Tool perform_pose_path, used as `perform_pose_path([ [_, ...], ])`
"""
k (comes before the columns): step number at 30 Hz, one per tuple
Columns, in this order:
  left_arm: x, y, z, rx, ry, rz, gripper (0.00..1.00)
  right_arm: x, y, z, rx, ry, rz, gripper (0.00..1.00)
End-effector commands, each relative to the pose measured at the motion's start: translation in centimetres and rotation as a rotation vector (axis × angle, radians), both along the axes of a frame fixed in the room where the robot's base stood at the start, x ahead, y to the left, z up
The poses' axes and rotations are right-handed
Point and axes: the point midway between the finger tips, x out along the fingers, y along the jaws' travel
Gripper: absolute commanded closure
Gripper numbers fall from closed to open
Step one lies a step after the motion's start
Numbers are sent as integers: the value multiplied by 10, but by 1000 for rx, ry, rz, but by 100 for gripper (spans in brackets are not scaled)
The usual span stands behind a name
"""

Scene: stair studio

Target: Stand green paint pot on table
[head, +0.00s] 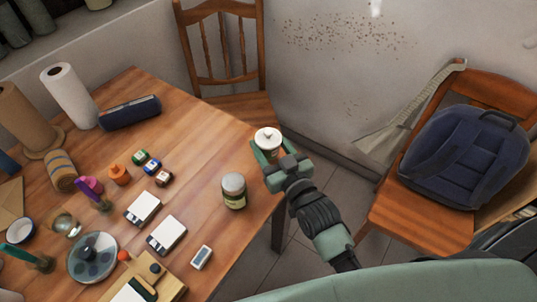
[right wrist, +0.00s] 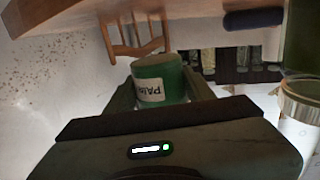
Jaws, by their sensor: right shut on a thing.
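The green paint pot (head: 268,136) has a white lid and is at the far right edge of the wooden table (head: 215,125) in the head view. My right gripper (head: 270,152) is shut on it, with a finger on either side. In the right wrist view the green pot (right wrist: 158,72) shows between the fingers, its PAINT label upside down in that turned picture. The pot looks upright in the head view. My left gripper is not in view.
A jar (head: 233,190) stands near the table's right edge, close to the pot. White boxes (head: 166,234), small paint bottles (head: 140,157) and a dark case (head: 130,112) lie further left. The table's far right part is bare. A chair (head: 225,60) stands behind.

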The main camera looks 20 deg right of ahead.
Motion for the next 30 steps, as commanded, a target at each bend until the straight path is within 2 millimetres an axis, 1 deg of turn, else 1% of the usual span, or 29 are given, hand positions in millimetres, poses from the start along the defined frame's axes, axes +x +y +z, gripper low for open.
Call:
perform_pose_path([
  [2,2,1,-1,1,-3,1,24,0,0,-8,0,0,0,100],
  [6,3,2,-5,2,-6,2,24,0,0,-31,0,1,0,100],
  [9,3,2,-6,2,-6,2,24,0,0,-40,0,-1,0,100],
  [21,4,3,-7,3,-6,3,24,0,0,-45,0,-3,0,100],
  [22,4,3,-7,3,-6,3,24,0,0,-46,0,0,0,41],
  [23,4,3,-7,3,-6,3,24,0,0,-45,0,0,0,33],
  [24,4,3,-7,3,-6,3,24,0,0,-45,0,0,0,25],
  [30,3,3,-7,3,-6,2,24,0,0,-45,0,0,0,25],
])
